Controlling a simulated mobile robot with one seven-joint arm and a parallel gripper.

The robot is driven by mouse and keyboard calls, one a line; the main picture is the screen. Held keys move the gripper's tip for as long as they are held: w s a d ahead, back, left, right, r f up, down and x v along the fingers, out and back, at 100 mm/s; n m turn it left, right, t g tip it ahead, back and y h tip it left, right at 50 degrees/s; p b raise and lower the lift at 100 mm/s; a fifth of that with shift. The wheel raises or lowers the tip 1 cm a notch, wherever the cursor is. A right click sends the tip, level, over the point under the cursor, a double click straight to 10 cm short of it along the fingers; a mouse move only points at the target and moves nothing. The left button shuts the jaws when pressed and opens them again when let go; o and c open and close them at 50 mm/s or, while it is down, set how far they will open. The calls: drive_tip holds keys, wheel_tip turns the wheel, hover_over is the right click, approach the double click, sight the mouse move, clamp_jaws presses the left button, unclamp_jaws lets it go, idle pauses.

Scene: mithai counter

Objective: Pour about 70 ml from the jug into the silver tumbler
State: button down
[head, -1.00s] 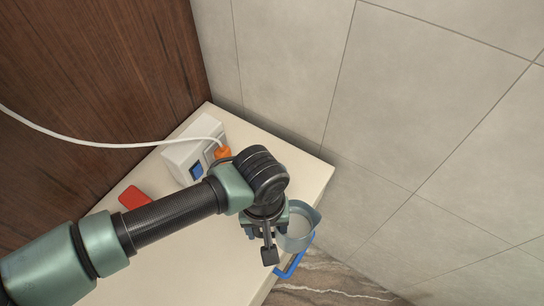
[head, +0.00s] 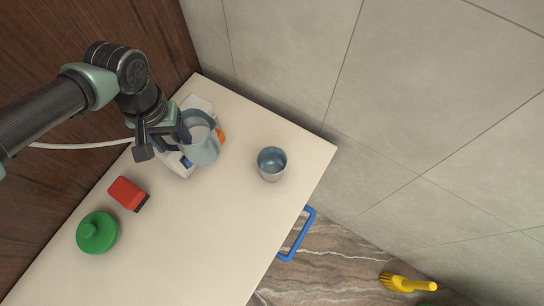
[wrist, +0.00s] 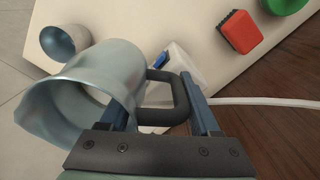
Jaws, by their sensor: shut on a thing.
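My gripper (head: 165,137) is shut on the handle of the blue-grey jug (head: 203,152). In the wrist view the dark handle (wrist: 166,100) sits between the two fingers, and the jug (wrist: 105,72) shows its wide mouth at the left. In the head view the jug looks roughly upright above the back of the counter, with something pale inside. The silver tumbler (head: 271,163) stands upright on the counter, right of the jug and apart from it. It also shows in the wrist view (wrist: 58,42). The tumbler's bottom is too dark to read.
A white box (head: 178,165) with an orange plug (head: 221,136) and a white cable (head: 85,145) is partly hidden behind the jug. A red block (head: 127,193) and a green lid-like thing (head: 97,232) lie front left. A yellow brush (head: 405,283) lies on the floor.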

sight(212, 142)
drive_tip(key=shift+d+f, duration=0.1)
drive_tip(key=shift+w+d+f+y+b, duration=0.1)
drive_tip(key=shift+d+f+y+b, duration=0.25)
drive_tip(key=shift+f+y+b, duration=0.45)
drive_tip(key=d+y+b, duration=0.1)
drive_tip(key=y, duration=0.1)
drive_tip(key=shift+d+f+y+b, duration=0.1)
drive_tip(key=shift+d+y+b, duration=0.1)
drive_tip(key=shift+y+b, duration=0.2)
drive_tip(key=shift+d+f+y+b, duration=0.25)
drive_tip(key=shift+d+y+b, duration=0.15)
drive_tip(key=shift+y+b, duration=0.15)
drive_tip(key=shift+d+y+b, duration=0.5)
drive_tip(key=shift+d+y, duration=0.3)
drive_tip(key=shift+y, duration=0.25)
drive_tip(key=shift+d+r+y+b, duration=0.25)
drive_tip(key=shift+y+b, duration=0.2)
drive_tip(key=shift+y, duration=0.2)
drive_tip(key=shift+d+r+y+b, duration=0.2)
drive_tip(key=shift+y+b, duration=0.2)
drive_tip(key=shift+y, duration=0.25)
drive_tip(key=shift+d+r+y+b, duration=0.1)
drive_tip(key=shift+d+y+b, duration=0.2)
drive_tip(key=shift+y+b, duration=0.35)
drive_tip(key=shift+d+r+y+b, duration=0.1)
drive_tip(key=shift+d+y+b, duration=0.25)
drive_tip(key=shift+y, duration=0.4)
drive_tip(key=shift+d+y+b, duration=0.35)
drive_tip(key=shift+y+b, duration=0.45)
